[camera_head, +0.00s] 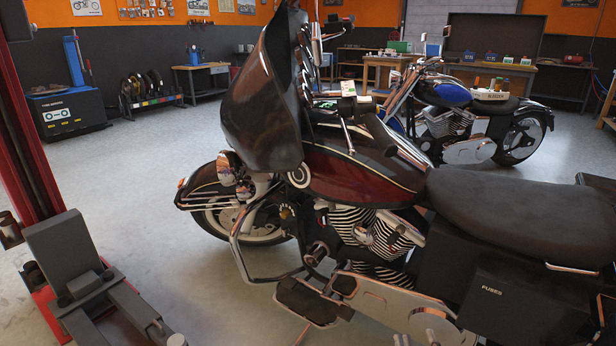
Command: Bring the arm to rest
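I cannot make out either of my grippers in the head view. No fingers or fingertips can be told apart from the machines, so their state and what they may hold do not show. A large dark red and black motorcycle (345,178) fills the middle and right, close in front of me. Its dark windshield fairing (262,95) rises at upper centre. Its black seat (510,205) and a black side case marked FUSES (490,290) are at the right.
A red lift post (25,130) with a grey lift arm (70,255) stands close at the left. A blue motorcycle (450,95) stands behind at the right. Workbenches (390,62) and a tire rack (150,98) line the back. Grey floor (140,170) is clear at centre left.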

